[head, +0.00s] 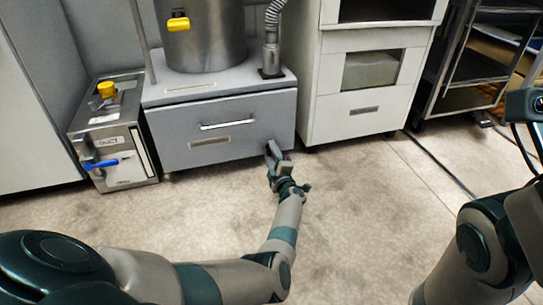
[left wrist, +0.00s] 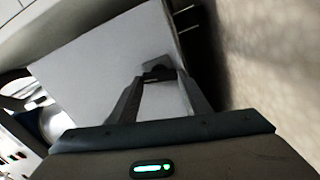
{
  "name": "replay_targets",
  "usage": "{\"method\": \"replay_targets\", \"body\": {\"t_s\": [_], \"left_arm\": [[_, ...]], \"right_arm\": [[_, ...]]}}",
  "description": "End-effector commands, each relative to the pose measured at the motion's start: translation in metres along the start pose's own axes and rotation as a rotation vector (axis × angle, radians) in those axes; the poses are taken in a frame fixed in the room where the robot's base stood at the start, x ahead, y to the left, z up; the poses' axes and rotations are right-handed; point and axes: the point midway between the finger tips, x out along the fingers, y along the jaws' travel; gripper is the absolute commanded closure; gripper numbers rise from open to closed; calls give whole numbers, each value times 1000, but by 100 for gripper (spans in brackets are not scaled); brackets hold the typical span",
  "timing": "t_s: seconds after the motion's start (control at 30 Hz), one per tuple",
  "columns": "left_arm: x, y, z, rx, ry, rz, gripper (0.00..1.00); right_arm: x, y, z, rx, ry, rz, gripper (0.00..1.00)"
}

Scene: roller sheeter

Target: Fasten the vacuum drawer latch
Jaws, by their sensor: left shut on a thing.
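The vacuum drawer (head: 240,108) is a grey front with a bar handle (head: 228,124), below a steel drum. It looks closed, flush with its cabinet. My left gripper (head: 270,150) is at the drawer's lower right corner. In the left wrist view its two fingers (left wrist: 157,78) come together on a small dark latch piece (left wrist: 158,70), in front of a grey plate on the pale drawer face (left wrist: 100,70). The fingers hide part of the latch, so I cannot tell whether it is fastened. My right gripper's fingers are not in view.
A steel box with a blue lever (head: 101,163) stands left of the drawer. A white cabinet (head: 350,128) stands close on the right, with a dark rack (head: 460,75) beyond it. The floor (head: 190,215) in front is clear.

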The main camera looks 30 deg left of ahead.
Motion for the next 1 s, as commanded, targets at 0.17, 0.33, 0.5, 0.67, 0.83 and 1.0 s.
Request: {"method": "replay_targets", "body": {"t_s": [0.17,0.33,0.5,0.67,0.83,1.0], "left_arm": [[0,-3,0,-125,1,0,79],[0,-2,0,-207,2,-1,79],[0,-2,-1,-246,2,0,79],[0,-2,-1,-258,2,-1,79],[0,-2,-1,-258,2,-1,79],[0,-2,-1,-258,2,-1,40]], "right_arm": [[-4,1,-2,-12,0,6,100],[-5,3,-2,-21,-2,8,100],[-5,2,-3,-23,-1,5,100],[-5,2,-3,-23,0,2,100],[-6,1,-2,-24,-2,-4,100],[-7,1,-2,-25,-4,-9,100]]}}
